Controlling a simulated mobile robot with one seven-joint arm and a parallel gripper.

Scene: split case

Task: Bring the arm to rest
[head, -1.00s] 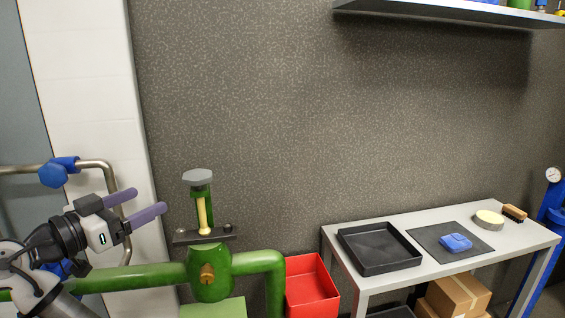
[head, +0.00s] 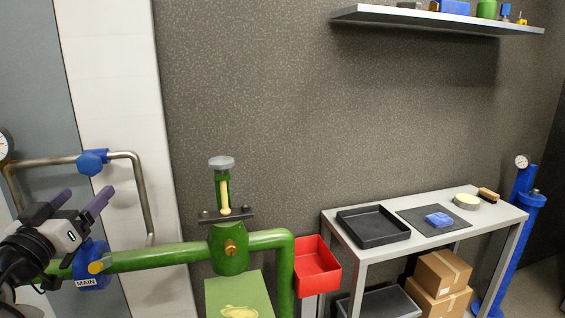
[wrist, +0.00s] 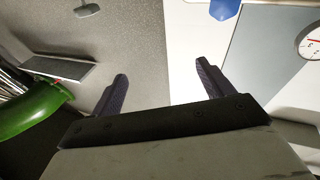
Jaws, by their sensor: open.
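My gripper (head: 86,202) is at the lower left of the head view, with its two purple fingers apart and nothing between them. It is in front of the blue fitting labelled MAIN (head: 92,262) and the left part of the green pipe. In the wrist view my gripper (wrist: 160,85) also shows open and empty, its fingers pointing toward the wall area. The head view does not show it touching anything, though depth there is hard to judge.
A green valve body (head: 229,250) with a grey-capped stem stands right of my gripper. A steel pipe (head: 140,185) with a blue knob is behind. A red bin (head: 318,275), a grey table (head: 470,222) with a black tray (head: 372,238), and a wall shelf (head: 440,20) are farther right.

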